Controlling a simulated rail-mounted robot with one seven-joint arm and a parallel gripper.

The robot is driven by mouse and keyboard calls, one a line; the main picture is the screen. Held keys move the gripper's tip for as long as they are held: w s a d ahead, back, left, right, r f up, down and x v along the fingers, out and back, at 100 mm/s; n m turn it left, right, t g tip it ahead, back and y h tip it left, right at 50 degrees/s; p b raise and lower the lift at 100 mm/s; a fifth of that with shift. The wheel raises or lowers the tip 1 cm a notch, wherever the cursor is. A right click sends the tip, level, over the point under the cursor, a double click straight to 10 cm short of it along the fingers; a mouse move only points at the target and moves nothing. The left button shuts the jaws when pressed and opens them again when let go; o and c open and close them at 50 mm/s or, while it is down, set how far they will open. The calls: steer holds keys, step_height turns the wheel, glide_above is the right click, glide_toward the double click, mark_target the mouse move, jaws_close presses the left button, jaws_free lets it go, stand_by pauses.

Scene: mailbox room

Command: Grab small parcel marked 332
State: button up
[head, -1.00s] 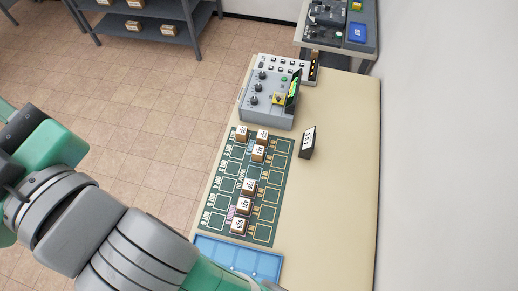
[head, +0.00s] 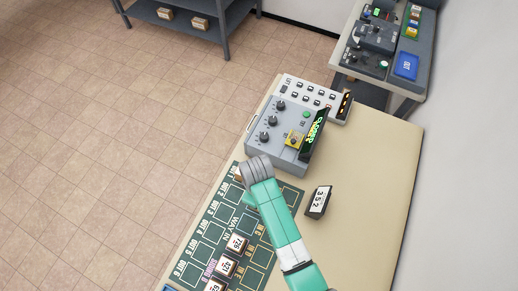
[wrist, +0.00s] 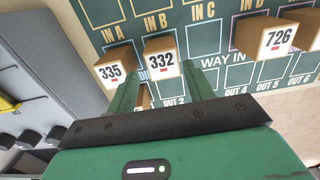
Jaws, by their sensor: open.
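The small parcel marked 332 (wrist: 160,62) is a brown box with a white label. It stands on the green mat (wrist: 210,45), near the IN B slot, in the wrist view. My gripper (wrist: 160,75) is open, its two green fingers pointing toward this parcel, one to each side in the picture. I cannot tell whether they touch it. Parcel 335 (wrist: 114,68) stands close to its left, by the left finger. In the head view my arm's grey end is over the mat's upper part and hides parcel 332; the fingers do not show.
Parcel 726 (wrist: 280,40) stands to the right in the wrist view, with another brown parcel beside it. In the head view, a grey control box (head: 283,135) stands beyond the mat.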

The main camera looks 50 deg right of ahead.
steer(key=f, duration=0.7)
steer(key=shift+a+f+b, duration=0.2)
steer(key=shift+f+b, duration=0.05)
steer(key=shift+b, duration=0.05)
steer(key=shift+c, duration=0.2)
steer(key=c, duration=0.7)
